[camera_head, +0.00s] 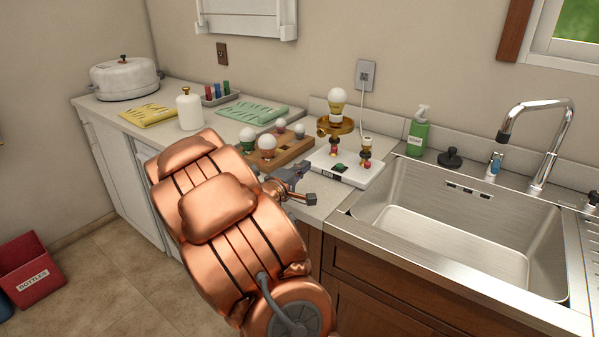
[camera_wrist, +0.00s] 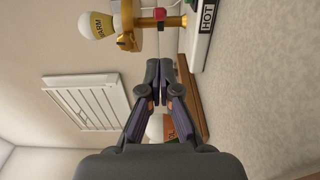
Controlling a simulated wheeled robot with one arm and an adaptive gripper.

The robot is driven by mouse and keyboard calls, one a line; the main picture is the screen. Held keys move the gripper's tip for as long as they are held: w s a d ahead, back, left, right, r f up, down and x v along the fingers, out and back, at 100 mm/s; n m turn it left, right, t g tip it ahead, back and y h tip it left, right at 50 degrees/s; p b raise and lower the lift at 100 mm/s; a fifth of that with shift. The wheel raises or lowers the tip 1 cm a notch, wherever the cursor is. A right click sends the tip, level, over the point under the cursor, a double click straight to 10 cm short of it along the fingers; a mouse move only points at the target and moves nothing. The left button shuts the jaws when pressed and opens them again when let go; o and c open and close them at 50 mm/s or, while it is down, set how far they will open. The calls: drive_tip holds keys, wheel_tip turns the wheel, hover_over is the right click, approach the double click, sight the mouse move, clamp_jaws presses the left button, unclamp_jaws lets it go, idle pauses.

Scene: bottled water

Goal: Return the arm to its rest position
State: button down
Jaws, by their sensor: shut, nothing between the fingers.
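My copper-coloured arm (camera_head: 222,215) is folded in front of the counter, its large rounded links filling the middle of the head view. My gripper (camera_head: 291,178) is small and partly hidden by the arm there, beside the counter's front edge near the wooden tray. In the wrist view my gripper (camera_wrist: 160,70) has its dark fingers together with nothing between them. That view is turned sideways.
The counter holds a wooden tray (camera_head: 290,151) with bulbs, a white board (camera_head: 344,170), a brass lamp stand (camera_head: 336,127), a white bottle (camera_head: 190,108) and a pot (camera_head: 124,77). The sink (camera_head: 480,235) is at right. A red bin (camera_head: 27,270) stands on the floor.

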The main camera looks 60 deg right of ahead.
drive_tip(key=shift+s+a, duration=0.1)
drive_tip(key=shift+a, duration=0.9)
